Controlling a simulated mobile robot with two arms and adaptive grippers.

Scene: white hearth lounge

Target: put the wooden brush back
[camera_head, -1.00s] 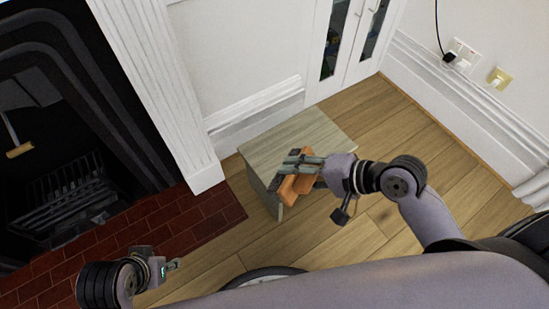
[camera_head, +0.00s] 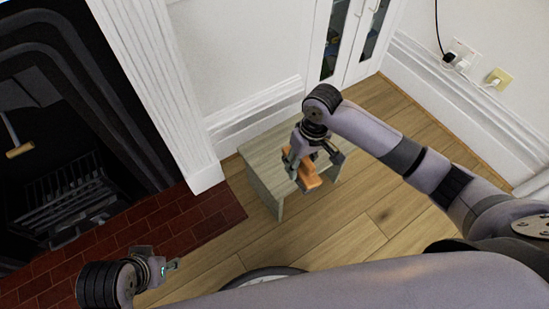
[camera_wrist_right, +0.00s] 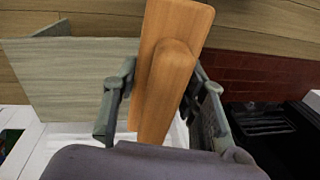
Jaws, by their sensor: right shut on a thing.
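The wooden brush (camera_head: 307,176) is orange-brown and hangs from my right gripper (camera_head: 307,168), just over the front edge of a small grey-wood table (camera_head: 268,150). In the right wrist view the brush (camera_wrist_right: 172,70) lies between the two fingers (camera_wrist_right: 158,100), with a long flat body and a raised rounded part. The right gripper is shut on it. The table (camera_wrist_right: 80,75) shows to the left there. I cannot tell if the brush touches the table. My left gripper (camera_head: 170,266) is low at the left, away from the table, its fingers too small to judge.
A dark fireplace (camera_head: 70,190) with a red brick hearth (camera_head: 185,225) lies to the left. A white wall and a glazed cabinet (camera_head: 350,40) stand behind the table. Wooden floor (camera_head: 385,225) is clear to the table's right.

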